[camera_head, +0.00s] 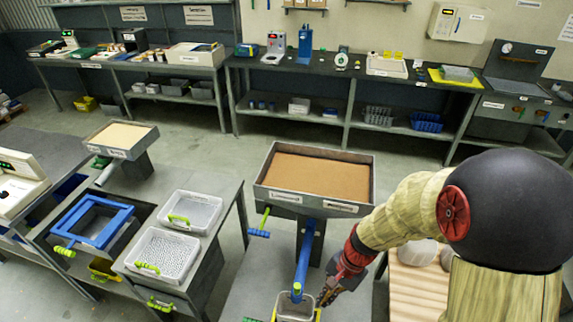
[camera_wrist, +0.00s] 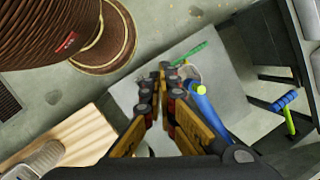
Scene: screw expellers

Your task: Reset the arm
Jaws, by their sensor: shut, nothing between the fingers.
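My arm reaches in from the right of the head view, with a dark round joint and beige links. My gripper (camera_head: 326,297) hangs low at its end, pointing down beside a small grey bin (camera_head: 295,309) at the bottom of the blue chute (camera_head: 303,265). In the wrist view my gripper (camera_wrist: 166,72) has its yellow-and-dark fingers together at the tips, with nothing seen between them. The blue chute (camera_wrist: 205,108) shows just right of the fingers there. Whether the fingers touch the bin is unclear.
A hopper (camera_head: 318,168) filled with brown material stands above the chute. A wooden slatted board (camera_head: 415,290) lies right of my gripper. A side table (camera_head: 206,270) with white baskets is at left. Long benches (camera_head: 345,85) line the back wall, with open floor before them.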

